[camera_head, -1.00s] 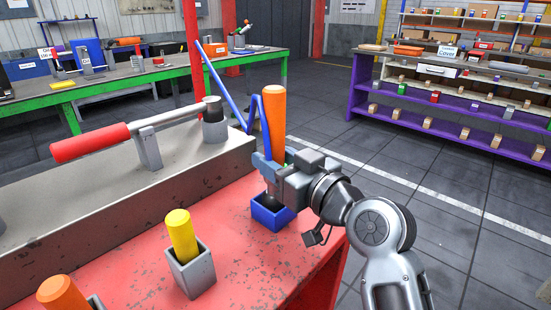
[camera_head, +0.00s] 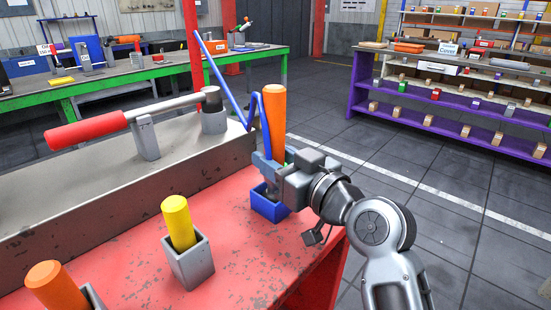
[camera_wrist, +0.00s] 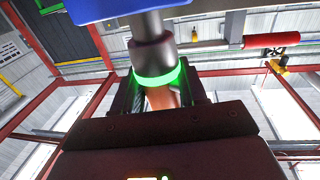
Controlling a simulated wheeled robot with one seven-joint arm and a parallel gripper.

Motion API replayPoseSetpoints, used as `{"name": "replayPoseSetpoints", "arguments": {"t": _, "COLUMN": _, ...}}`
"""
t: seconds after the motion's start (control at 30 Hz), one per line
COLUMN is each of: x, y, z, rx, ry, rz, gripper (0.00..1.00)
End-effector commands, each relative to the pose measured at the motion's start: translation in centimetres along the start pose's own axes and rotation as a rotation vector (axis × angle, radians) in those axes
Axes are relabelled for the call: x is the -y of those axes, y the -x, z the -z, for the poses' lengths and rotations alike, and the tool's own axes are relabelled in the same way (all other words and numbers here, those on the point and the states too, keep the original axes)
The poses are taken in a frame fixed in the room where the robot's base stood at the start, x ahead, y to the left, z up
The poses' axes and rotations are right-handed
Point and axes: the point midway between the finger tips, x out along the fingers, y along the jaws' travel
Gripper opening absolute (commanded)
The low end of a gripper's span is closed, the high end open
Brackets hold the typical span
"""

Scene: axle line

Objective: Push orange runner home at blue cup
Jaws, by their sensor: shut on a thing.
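The orange runner (camera_head: 273,115) stands upright in the head view, and my gripper (camera_head: 274,168) is shut around its lower part. Its grey lower end reaches down into the mouth of the blue cup (camera_head: 268,208), which sits on the red bench top. The wrist view shows my gripper (camera_wrist: 160,95) on both sides of the runner's orange part. A grey shaft with a glowing green ring (camera_wrist: 158,78) runs from there to the blue cup (camera_wrist: 110,8). How deep the runner's end sits inside the cup is hidden.
A grey holder (camera_head: 190,264) with a yellow runner (camera_head: 178,222) stands front left, and another orange runner (camera_head: 56,286) is at the lower left edge. A grey block with a red-handled lever (camera_head: 85,131) lies behind.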

Motion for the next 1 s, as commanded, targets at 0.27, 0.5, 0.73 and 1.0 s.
{"name": "replayPoseSetpoints", "arguments": {"t": 0.27, "x": 0.0, "y": 0.0, "z": -0.1, "rx": 0.001, "ry": 0.000, "rz": 0.000, "gripper": 0.45}}
{"name": "replayPoseSetpoints", "arguments": {"t": 0.5, "x": 0.0, "y": 0.0, "z": -0.1, "rx": 0.003, "ry": 0.000, "rz": 0.000, "gripper": 0.68}}
{"name": "replayPoseSetpoints", "arguments": {"t": 0.73, "x": 0.0, "y": 0.0, "z": -0.4, "rx": 0.008, "ry": -0.001, "rz": 0.001, "gripper": 0.72}}
{"name": "replayPoseSetpoints", "arguments": {"t": 1.0, "x": -0.1, "y": 2.3, "z": -0.4, "rx": 0.006, "ry": -0.001, "rz": -0.002, "gripper": 0.72}}
